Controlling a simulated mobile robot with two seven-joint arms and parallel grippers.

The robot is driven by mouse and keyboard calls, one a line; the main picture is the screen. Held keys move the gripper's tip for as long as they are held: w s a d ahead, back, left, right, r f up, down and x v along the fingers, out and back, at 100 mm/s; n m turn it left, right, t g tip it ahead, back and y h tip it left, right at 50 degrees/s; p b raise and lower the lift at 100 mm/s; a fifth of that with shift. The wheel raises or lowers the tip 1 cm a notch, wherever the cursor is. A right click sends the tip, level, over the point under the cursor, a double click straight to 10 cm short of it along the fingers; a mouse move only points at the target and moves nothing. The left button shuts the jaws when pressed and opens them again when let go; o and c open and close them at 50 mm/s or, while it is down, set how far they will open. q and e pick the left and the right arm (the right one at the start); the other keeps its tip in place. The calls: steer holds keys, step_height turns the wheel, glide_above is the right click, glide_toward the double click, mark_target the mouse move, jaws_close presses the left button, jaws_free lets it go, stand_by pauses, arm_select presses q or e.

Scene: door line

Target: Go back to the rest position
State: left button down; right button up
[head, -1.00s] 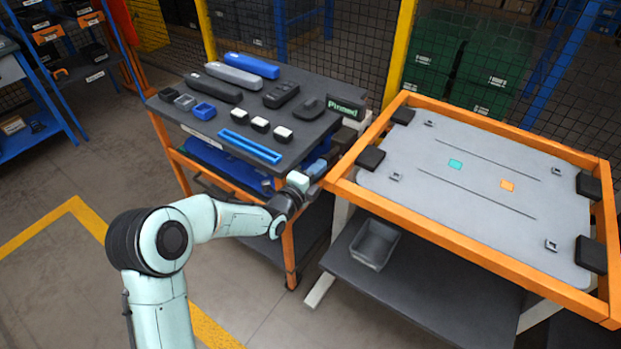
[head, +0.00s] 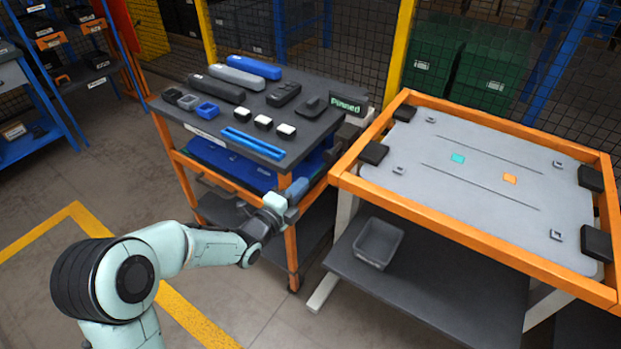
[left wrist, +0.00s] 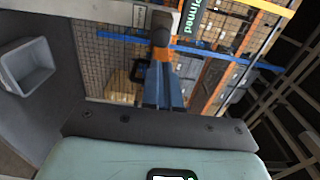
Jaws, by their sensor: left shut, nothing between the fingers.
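My left gripper (head: 302,184) is at the end of the pale green arm, by the front right corner of the tool cart (head: 206,128), lower than its top. Whether it touches the cart cannot be told. Its blue-grey fingers (left wrist: 163,85) are together in the left wrist view, with nothing between them. My right gripper is in neither view.
The orange-framed table (head: 470,238) stands right of the cart, with a grey bin (head: 378,243) on its lower shelf. The cart carries several tools, a blue tray (head: 253,143) and a "Pinned" sign (head: 347,105). A blue rack (head: 55,120) stands left. Floor before the cart is clear.

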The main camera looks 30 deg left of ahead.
arm_select(q)
steer(key=s+d+f+n+g+p, duration=0.35)
steer(key=s+f+n, duration=0.25)
steer(key=f, duration=0.5)
steer(key=s+d+f+n+g+p, duration=0.3)
steer(key=s+f+n+g, duration=0.25)
steer(key=f, duration=0.55)
steer(key=s+d+f+n+g+p, duration=0.1)
steer(key=s+d+f+n+g, duration=0.2)
steer(key=s, duration=0.4)
steer(key=s+d+f+n+g+h+p, duration=0.1)
steer(key=s+d+f+n+g+p, duration=0.1)
steer(key=s, duration=0.6)
steer(key=s+d+f+n+g+h+p, duration=0.1)
steer(key=s+d+f+n+g, duration=0.3)
steer(key=s, duration=0.4)
steer(key=shift+s+d+f+n+g+p, duration=0.2)
steer(key=shift+d+n+g+p, duration=0.35)
steer(key=shift+d+n, duration=0.7)
